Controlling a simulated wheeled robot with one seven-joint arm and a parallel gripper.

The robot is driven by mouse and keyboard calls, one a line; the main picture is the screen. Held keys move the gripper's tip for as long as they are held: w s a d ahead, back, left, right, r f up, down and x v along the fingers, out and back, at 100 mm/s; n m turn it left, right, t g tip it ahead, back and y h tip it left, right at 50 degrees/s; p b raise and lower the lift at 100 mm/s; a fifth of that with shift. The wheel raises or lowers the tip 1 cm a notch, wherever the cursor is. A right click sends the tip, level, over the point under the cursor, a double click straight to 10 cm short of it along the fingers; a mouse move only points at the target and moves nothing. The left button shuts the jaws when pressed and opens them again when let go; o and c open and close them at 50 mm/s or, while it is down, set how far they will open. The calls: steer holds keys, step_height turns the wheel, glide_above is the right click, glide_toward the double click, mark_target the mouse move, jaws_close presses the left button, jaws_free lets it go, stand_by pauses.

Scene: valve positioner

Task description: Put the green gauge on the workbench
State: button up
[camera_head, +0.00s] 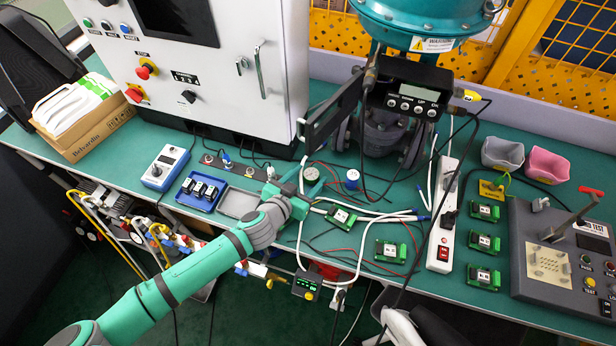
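A small dark box with a green lit readout and a yellow button (306,286) is at the bench's front edge, below my gripper. It is the nearest match I see to the green gauge, but I cannot be sure that it is. The workbench (500,125) has a long green top. My gripper (306,183) is over the bench, near a small round grey-topped part (311,174). Its fingers are small and partly hidden by the wrist, so I cannot tell whether they are open or hold anything.
A blue tray (201,192) and a grey tray (238,203) lie left of my gripper. Green modules (391,251), loose cables and a power strip (442,215) lie to its right. A white cabinet (222,75) and a valve with a positioner (408,100) stand behind.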

steer(key=shift+s+r, duration=0.1)
steer(key=shift+r, duration=0.1)
steer(key=v, duration=1.1)
steer(key=shift+s+a+r, duration=0.15)
steer(key=shift+s+a, duration=0.05)
steer(key=shift+s, duration=0.1)
steer(key=shift+s+a, duration=0.15)
steer(key=s+a+f+n+y, duration=0.15)
steer(key=s+f, duration=0.25)
steer(key=s, duration=0.6)
steer(key=s+a+f+y, duration=0.1)
steer(key=s+a+f, duration=0.15)
steer(key=s, duration=0.75)
steer(key=s+d+r+n+t+y, duration=0.3)
steer(key=s+d+r+n+y, duration=0.1)
steer(key=s+d, duration=0.4)
steer(key=d, duration=0.2)
steer(key=shift+s+d+r+t, duration=0.15)
steer(key=shift+s+d+t, duration=0.05)
steer(key=shift+d+t, duration=0.1)
